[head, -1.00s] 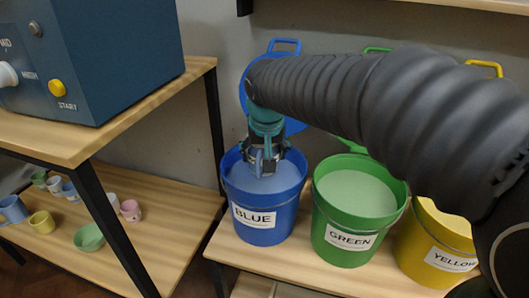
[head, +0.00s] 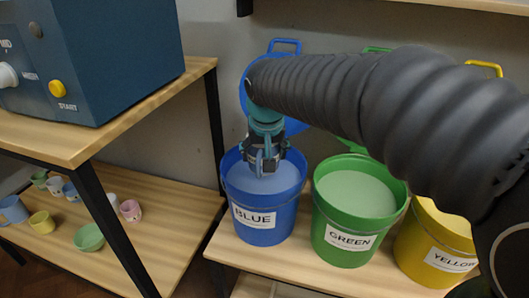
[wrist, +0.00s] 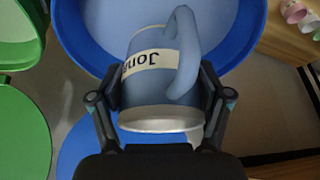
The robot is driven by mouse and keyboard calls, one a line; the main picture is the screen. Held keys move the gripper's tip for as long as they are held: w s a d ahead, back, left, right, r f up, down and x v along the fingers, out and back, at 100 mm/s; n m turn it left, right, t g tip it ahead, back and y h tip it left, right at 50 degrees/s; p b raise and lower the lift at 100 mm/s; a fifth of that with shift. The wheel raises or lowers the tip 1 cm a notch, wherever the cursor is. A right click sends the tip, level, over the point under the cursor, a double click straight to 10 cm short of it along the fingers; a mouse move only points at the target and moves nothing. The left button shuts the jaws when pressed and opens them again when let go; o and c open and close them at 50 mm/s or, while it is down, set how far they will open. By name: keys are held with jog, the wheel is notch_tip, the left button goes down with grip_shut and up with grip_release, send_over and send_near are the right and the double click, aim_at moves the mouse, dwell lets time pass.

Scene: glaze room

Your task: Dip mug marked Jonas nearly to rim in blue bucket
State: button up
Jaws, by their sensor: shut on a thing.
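The mug marked Jonas (wrist: 150,88) is light blue with a white label, whose lettering reads upside down in the wrist view. Its handle is toward the upper right there, and a pale end faces my gripper. My gripper (wrist: 163,92) is shut on the mug, one finger on each side. In the head view my gripper (head: 264,163) points down inside the mouth of the blue bucket (head: 262,228), which is labelled BLUE and holds pale blue glaze (head: 245,180). The mug is mostly hidden there, so I cannot tell whether it touches the glaze.
A green bucket (head: 350,249) and a yellow bucket (head: 420,258) stand to the right on the same shelf. A blue lid (head: 243,95) leans behind the blue bucket. Several small mugs and a green bowl (head: 89,237) sit on the lower shelf at left, below a dark machine (head: 120,50).

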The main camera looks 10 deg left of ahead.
notch_tip(320, 180, up, 6)
jog(key=p, duration=0.3)
jog(key=shift+f, duration=0.2)
jog(key=shift+d+f, duration=0.1)
dwell(0.4)
